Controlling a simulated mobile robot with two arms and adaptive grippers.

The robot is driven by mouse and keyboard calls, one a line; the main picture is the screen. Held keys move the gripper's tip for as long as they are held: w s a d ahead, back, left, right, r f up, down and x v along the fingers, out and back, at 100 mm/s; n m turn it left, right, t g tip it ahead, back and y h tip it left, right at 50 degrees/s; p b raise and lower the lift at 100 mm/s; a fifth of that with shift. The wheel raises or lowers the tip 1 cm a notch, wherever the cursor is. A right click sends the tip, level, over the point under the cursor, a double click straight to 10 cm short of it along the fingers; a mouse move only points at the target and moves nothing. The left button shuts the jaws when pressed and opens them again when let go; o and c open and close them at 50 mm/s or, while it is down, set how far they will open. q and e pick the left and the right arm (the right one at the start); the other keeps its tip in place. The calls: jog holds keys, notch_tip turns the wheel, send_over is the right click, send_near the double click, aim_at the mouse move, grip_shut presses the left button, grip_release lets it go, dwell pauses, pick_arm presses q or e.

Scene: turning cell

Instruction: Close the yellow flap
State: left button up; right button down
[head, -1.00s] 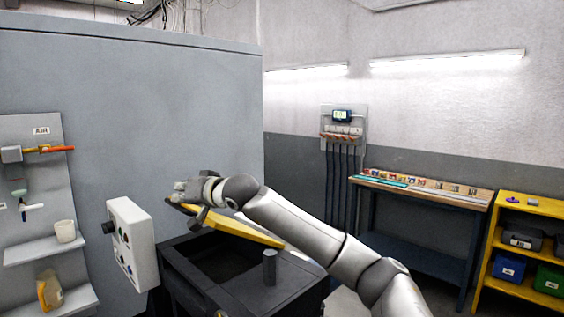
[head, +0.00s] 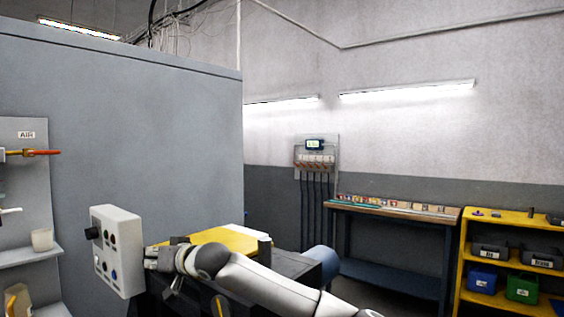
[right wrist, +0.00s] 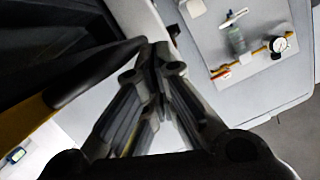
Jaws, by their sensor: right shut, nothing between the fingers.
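The yellow flap (head: 225,238) is on the dark machine bin (head: 292,264) in the head view. Its upper face shows behind my right arm, and its near edge is partly hidden. I cannot tell whether it lies fully flat. In the right wrist view a yellow strip of it (right wrist: 25,121) with a dark bar shows at the left. My right gripper (head: 160,258) is at the flap's left end, between it and the control box. Its fingers (right wrist: 153,65) are shut and empty; contact with the flap cannot be made out. My left gripper is out of view.
A white control box (head: 118,250) stands close to the left of my right gripper. A tall grey panel (head: 150,150) rises behind. A workbench (head: 390,212) and a yellow shelf (head: 510,222) with bins stand to the right.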

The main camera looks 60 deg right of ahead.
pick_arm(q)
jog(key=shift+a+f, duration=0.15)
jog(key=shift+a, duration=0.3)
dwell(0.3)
